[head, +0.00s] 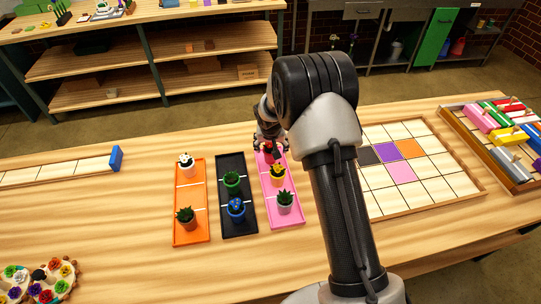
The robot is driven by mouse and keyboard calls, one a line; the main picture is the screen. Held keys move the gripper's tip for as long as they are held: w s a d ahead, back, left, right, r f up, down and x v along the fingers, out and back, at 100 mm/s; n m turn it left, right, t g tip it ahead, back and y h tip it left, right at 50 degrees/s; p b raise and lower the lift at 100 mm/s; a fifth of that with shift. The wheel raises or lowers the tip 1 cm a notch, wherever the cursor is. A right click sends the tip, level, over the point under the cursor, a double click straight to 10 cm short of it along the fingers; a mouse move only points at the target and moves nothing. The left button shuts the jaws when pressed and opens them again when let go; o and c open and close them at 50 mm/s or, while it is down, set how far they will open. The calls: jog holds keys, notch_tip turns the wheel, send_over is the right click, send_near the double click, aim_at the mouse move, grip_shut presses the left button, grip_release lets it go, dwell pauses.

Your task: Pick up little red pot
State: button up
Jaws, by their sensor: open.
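The little red pot (270,157) stands at the far end of the pink tray (290,218), with a small plant in it. My gripper (271,141) is right at the red pot, over its far side, and partly hides its top. The jaws are open. My arm blocks the view of part of the gripper, and I cannot tell whether the fingers touch the pot or its plant.
Left are a black tray (237,162) with green and blue pots, and an orange tray (190,233) with two pots. A grid board (452,187) lies right.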

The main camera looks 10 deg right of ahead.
aim_at(270, 149)
jog(key=x, duration=0.4)
jog(key=shift+a+f+b, duration=0.15)
jog(key=shift+f+b, duration=0.1)
jog(key=shift+b, duration=0.15)
jog(key=shift+c, duration=0.2)
jog(key=c, duration=1.3)
jog(key=shift+c, duration=0.5)
jog(key=shift+r, duration=0.15)
